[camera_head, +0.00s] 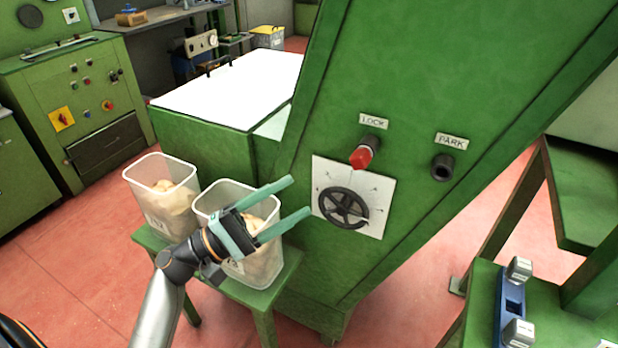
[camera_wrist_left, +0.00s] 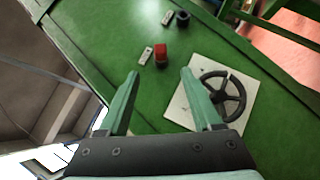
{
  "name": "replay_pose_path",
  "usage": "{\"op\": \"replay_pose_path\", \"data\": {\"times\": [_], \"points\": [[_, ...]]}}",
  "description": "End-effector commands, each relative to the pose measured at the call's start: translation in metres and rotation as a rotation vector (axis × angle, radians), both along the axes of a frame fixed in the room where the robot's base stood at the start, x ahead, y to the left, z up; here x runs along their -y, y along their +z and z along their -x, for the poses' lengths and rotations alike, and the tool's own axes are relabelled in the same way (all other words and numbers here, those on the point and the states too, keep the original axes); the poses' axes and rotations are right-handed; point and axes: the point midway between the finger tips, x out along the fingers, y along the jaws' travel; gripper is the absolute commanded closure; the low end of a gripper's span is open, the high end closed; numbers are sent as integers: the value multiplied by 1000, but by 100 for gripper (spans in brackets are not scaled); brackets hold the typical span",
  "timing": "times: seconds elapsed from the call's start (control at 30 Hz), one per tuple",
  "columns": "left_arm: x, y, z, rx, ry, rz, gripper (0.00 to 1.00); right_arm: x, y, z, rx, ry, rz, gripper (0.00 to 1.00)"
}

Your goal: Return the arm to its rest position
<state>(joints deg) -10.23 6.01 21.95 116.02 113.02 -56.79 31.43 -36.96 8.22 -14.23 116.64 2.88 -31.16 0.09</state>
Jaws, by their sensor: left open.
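My left gripper (camera_head: 301,196) is open and empty, with its two green fingers pointing at the green machine panel (camera_head: 420,90). In the head view it is left of the black handwheel (camera_head: 344,207) on its white plate (camera_head: 376,222), and a gap seems to show between them. In the left wrist view the fingers (camera_wrist_left: 160,80) are spread, with the red-tipped plug (camera_wrist_left: 160,52) beyond them and the handwheel (camera_wrist_left: 232,97) to the right. The red plug (camera_head: 362,156) sits at the LOCK label; the PARK socket (camera_head: 442,167) is empty. My right gripper is not in view.
Two clear bins (camera_head: 133,174) with pale contents stand on a green stand (camera_head: 288,268) under and beside my left gripper. A green bench with a blue holder (camera_head: 511,306) is at the lower right. Control cabinets (camera_head: 40,90) stand at the left. Open red floor (camera_head: 95,245) lies left of the stand.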

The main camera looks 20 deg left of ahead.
Motion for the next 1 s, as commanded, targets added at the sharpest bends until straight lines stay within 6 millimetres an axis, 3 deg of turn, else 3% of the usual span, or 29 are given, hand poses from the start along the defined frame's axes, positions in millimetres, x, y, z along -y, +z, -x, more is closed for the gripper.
{"op": "replay_pose_path", "data": {"times": [0.17, 0.27, 0.37, 0.47, 0.7, 0.9, 1.0], "points": [[1, -1, 0, -2, 1, -4, 34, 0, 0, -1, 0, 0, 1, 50], [6, -15, -2, -24, 14, -51, 34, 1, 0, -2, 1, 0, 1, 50], [19, -48, -5, -70, 44, -177, 34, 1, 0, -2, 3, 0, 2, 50], [35, -96, -4, -121, 78, -377, 34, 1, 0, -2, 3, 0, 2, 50], [60, -208, 24, -147, 98, -931, 34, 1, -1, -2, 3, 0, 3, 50], [70, -272, 63, -44, 46, -1385, 34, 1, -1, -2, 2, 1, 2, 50], [74, -293, 82, 48, 5, -1589, 34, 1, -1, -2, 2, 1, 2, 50]]}}
